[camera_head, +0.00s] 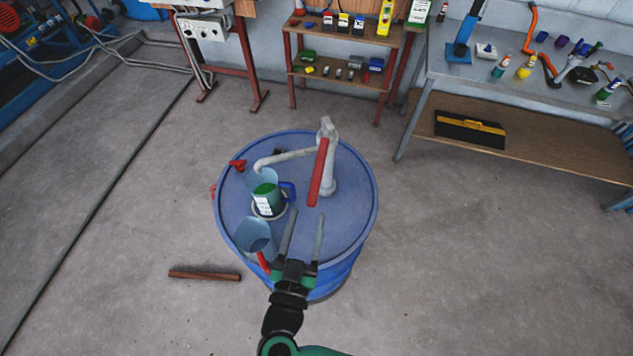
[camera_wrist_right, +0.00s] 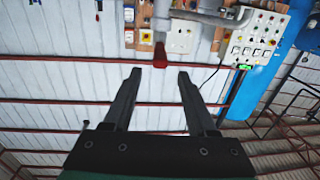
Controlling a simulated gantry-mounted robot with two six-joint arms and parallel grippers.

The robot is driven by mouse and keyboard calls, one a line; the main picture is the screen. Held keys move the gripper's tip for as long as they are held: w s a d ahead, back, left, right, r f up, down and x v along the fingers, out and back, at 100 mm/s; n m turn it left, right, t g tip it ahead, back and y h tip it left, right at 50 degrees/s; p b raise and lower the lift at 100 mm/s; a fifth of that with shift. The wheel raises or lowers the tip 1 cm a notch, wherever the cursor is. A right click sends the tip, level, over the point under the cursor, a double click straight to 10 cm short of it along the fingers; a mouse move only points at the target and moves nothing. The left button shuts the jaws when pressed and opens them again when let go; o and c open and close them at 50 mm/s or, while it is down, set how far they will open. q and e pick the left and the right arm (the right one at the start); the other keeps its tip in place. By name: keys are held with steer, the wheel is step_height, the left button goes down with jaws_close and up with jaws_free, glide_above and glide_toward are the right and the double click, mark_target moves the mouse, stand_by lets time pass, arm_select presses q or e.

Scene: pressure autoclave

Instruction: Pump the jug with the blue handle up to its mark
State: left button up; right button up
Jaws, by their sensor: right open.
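The jug with the blue handle (camera_head: 267,196) stands on the blue drum under the grey spout (camera_head: 285,158) of a hand pump (camera_head: 330,170). It is clear, with green contents and a white label; its mark is too small to read. Its blue handle (camera_head: 288,191) points right. The pump's red lever grip (camera_head: 318,172) slants down toward me. In the right wrist view the red grip (camera_wrist_right: 160,57) hangs beyond the fingertips. My right gripper (camera_head: 305,215) is open and empty, its fingertips just short of the lever's lower end. My left gripper is not in view.
A second clear jug with a red handle (camera_head: 257,236) stands on the drum (camera_head: 350,215), left of my right gripper. Red fittings (camera_head: 237,165) sit at the drum's left rim. A brown bar (camera_head: 204,275) lies on the floor. A workbench (camera_head: 520,90) and shelves stand behind.

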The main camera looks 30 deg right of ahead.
mark_target(317, 177)
steer(key=b+x, duration=0.1)
steer(key=x, duration=1)
steer(key=shift+w+d, duration=0.15)
jaws_close()
stand_by(0.9)
